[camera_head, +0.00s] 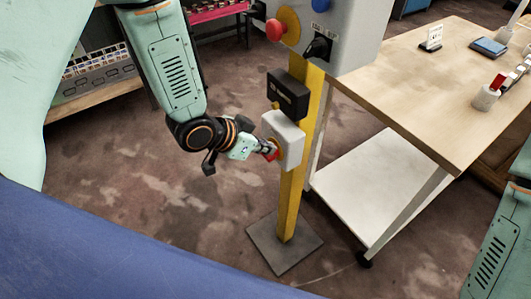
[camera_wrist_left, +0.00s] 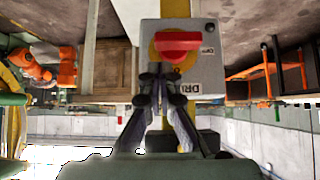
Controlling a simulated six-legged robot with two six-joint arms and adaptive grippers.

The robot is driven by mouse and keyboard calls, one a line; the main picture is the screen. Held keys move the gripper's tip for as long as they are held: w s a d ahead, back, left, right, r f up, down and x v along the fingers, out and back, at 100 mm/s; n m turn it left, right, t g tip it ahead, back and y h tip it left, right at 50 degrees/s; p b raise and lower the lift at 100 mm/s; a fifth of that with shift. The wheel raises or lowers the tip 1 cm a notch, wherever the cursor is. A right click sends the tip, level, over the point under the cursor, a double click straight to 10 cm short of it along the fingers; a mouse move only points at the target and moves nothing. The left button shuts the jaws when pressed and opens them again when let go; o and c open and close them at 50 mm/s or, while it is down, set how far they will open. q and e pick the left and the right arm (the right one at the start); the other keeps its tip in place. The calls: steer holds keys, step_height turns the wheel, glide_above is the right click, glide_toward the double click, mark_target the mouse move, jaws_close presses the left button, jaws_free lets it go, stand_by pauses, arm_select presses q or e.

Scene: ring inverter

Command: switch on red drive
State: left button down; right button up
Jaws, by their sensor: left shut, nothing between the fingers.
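A light grey switch box (camera_head: 283,138) is mounted on a yellow post. A red switch handle (camera_head: 272,153) on a yellow disc sits on its front. In the left wrist view the red handle (camera_wrist_left: 178,42) lies crosswise on the box (camera_wrist_left: 207,65), beside labels reading "DRI". My left gripper (camera_head: 266,148) is shut and empty, with its tips right at the red handle. In the left wrist view the closed fingertips (camera_wrist_left: 161,80) are just below the handle; I cannot tell whether they touch it. My right gripper is out of view.
The yellow post (camera_head: 292,200) stands on a grey floor plate (camera_head: 284,243). Above the switch box are a black labelled box (camera_head: 288,95) and a grey control panel (camera_head: 352,30) with a red knob (camera_head: 275,29). A wooden table (camera_head: 425,85) stands close on the right.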

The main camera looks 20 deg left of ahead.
arm_select(q)
steer(key=shift+f, duration=0.85)
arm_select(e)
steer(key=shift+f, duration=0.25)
arm_select(q)
steer(key=shift+w, duration=0.15)
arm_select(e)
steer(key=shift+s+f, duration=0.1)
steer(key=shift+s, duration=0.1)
